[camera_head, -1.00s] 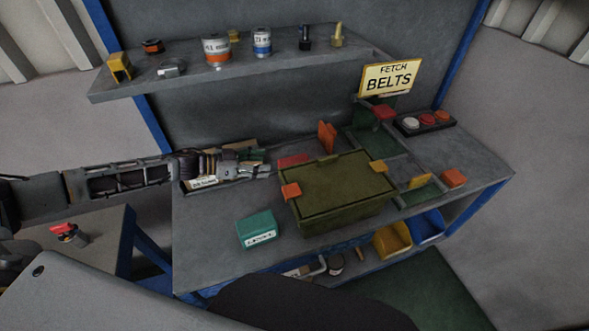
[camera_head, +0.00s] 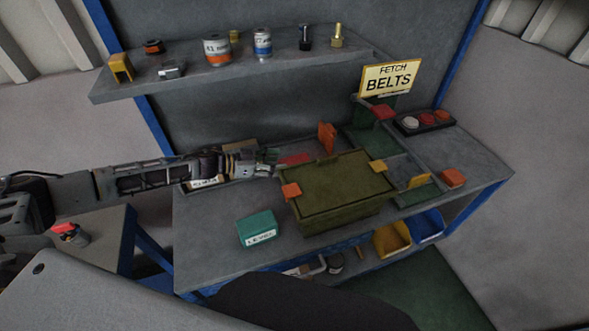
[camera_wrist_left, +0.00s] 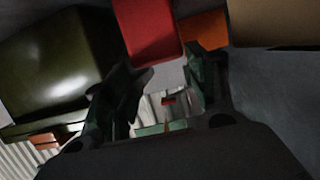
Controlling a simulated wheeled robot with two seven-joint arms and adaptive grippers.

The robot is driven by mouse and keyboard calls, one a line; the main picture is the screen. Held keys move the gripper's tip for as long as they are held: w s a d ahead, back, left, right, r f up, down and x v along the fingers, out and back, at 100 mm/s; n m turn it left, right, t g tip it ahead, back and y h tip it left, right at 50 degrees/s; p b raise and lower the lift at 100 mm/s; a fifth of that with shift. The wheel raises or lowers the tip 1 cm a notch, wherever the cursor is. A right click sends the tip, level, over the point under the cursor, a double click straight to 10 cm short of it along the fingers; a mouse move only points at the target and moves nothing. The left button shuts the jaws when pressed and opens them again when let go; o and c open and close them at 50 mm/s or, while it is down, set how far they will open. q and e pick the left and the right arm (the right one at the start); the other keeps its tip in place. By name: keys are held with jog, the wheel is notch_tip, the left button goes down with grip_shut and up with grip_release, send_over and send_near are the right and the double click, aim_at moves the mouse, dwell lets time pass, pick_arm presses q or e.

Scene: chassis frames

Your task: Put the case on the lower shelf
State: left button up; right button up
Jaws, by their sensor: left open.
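An olive-green lidded case (camera_head: 335,192) with orange tabs sits on the grey workbench (camera_head: 215,215); it also shows at the left of the left wrist view (camera_wrist_left: 55,65). My left gripper (camera_head: 272,163) reaches in from the left, behind and left of the case, apart from it as far as I can tell. In the left wrist view its dark green fingers (camera_wrist_left: 162,88) are spread, with a red block (camera_wrist_left: 150,30) beyond them. The lower shelf (camera_head: 350,262) under the bench is partly hidden by the bench top and my body. My right gripper is not in view.
A teal box (camera_head: 257,229) sits left of the case. A divided tray (camera_head: 408,167) with coloured blocks lies behind and right. An upper shelf (camera_head: 200,82) holds cans and small parts. Yellow (camera_head: 391,238) and blue (camera_head: 427,224) bins occupy the lower shelf's right end.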

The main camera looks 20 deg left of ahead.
aim_at(291, 162)
pick_arm(q)
jog(key=shift+d, duration=0.1)
jog(key=shift+x, duration=1.15)
jog(key=shift+p+x, duration=0.35)
jog(key=shift+x, duration=1)
jog(key=shift+w, duration=0.1)
jog(key=c, duration=1)
jog(key=shift+r, duration=0.1)
jog(key=shift+c, duration=0.2)
notch_tip(291, 162, up, 8)
jog(key=shift+f+p, duration=0.1)
jog(key=shift+p, duration=0.6)
jog(key=shift+r, duration=1)
